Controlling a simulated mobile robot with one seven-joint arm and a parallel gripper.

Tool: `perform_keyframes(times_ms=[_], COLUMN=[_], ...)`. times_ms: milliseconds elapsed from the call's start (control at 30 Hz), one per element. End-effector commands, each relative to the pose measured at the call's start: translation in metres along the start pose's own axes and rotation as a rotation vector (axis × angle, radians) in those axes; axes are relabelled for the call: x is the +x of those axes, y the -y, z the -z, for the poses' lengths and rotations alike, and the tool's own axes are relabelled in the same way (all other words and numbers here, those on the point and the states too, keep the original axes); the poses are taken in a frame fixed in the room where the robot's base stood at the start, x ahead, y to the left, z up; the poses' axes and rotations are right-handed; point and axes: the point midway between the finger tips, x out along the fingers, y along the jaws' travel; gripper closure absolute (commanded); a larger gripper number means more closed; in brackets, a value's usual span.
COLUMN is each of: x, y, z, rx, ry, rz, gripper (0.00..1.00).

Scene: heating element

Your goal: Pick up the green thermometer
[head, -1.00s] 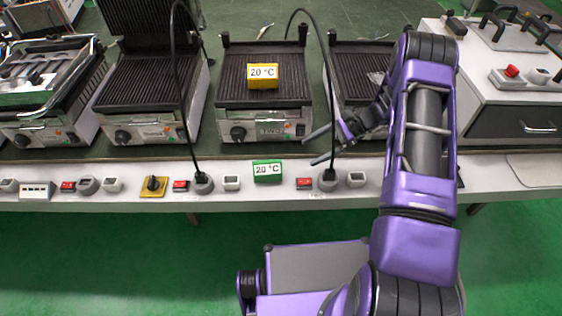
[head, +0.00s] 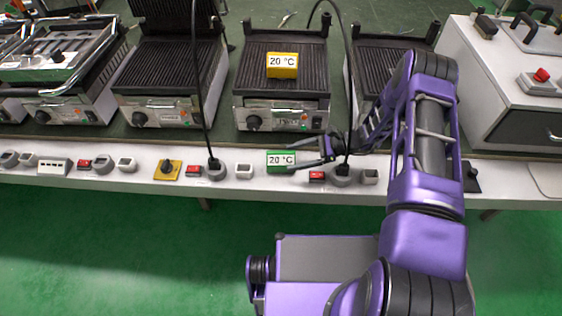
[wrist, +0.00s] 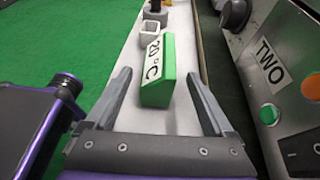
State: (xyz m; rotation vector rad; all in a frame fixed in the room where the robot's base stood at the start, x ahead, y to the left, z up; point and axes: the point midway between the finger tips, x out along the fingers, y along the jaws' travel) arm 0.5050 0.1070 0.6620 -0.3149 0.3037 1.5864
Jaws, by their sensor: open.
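The green thermometer (head: 281,161) is a small wedge-shaped block with a white "20 °C" label, on the white front ledge of the bench. In the wrist view the green thermometer (wrist: 159,72) stands ahead of my gripper, between the lines of its two fingers. My gripper (head: 312,155) is open and empty, just right of the thermometer in the head view. In the wrist view my gripper (wrist: 162,100) has one finger on each side of the thermometer's near end; I cannot tell whether either touches it.
A yellow thermometer (head: 282,65) sits on the grill marked TWO (head: 284,100) behind the ledge. A black cable runs down to a grey plug (head: 341,175) right of the thermometer. A red switch (head: 317,177) and a white socket (head: 243,171) are close by.

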Motion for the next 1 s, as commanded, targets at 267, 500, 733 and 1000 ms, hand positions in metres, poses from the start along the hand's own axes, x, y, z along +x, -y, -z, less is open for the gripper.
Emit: perform_keyframes(times_ms=[267,500,733,1000], x=[0.030,0.052,0.052,0.051], y=[-0.004,-0.004,-0.003,-0.003], z=[0.002,0.002,0.002,0.002], rx=[0.001,-0.002,-0.002,-0.002], ry=[0.000,-0.002,-0.001,-0.001], rz=[-0.003,-0.001,0.000,0.000], gripper=[0.12,0.12,0.27,0.76])
